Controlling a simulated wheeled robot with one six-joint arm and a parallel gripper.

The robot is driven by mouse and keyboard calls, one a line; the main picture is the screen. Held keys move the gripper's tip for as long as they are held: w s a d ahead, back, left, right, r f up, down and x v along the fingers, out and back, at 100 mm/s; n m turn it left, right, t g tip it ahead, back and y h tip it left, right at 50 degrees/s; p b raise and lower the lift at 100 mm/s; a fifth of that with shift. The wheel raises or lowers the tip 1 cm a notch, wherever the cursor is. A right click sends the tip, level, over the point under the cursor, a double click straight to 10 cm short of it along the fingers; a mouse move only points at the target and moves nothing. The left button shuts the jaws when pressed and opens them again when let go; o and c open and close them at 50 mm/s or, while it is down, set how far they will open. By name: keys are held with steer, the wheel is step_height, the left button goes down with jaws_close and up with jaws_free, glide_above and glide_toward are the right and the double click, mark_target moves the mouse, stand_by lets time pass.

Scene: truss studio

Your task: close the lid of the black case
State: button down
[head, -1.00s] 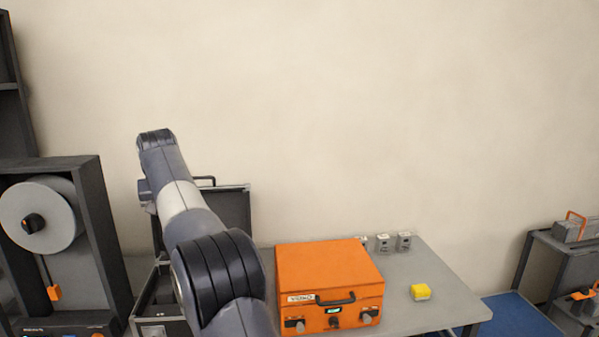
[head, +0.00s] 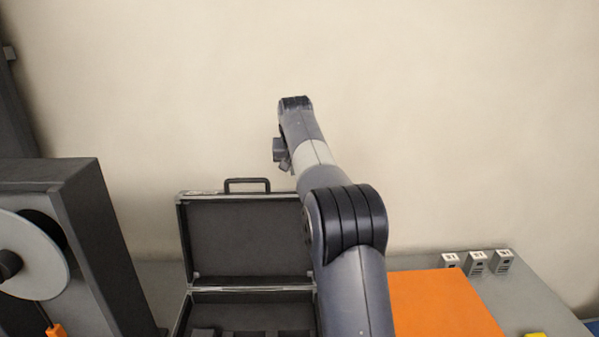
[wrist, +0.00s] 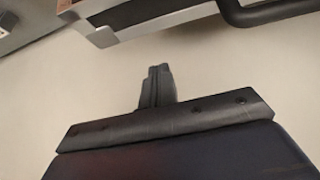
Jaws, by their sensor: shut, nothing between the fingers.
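The black case (head: 185,318) stands on the table in the head view with its lid (head: 245,238) open and upright. The lid has a silver rim and a black handle on its top edge. My arm covers the right edge of the case. In the wrist view, my gripper (wrist: 157,84) is shut and empty, its fingers pointing toward a silver-edged part of the lid (wrist: 130,28) and the black handle (wrist: 262,12). A gap of wall shows between the fingertips and the lid in that view. In the head view the fingers are not clearly visible.
A dark reel machine (head: 85,230) stands left of the case. An orange box (head: 432,302) is to the right, partly behind my arm. Several small grey boxes (head: 476,263) and a yellow item (head: 536,335) lie farther right on the grey table (head: 535,295). A bare wall is behind.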

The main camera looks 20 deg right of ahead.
steer(key=a+x, duration=0.1)
steer(key=x, duration=0.4)
steer(key=s, duration=0.3)
steer(key=shift+s+a+r+p, duration=0.15)
steer(key=shift+s+r+p, duration=0.1)
steer(key=shift+s+p, duration=0.1)
steer(key=shift+b, duration=0.3)
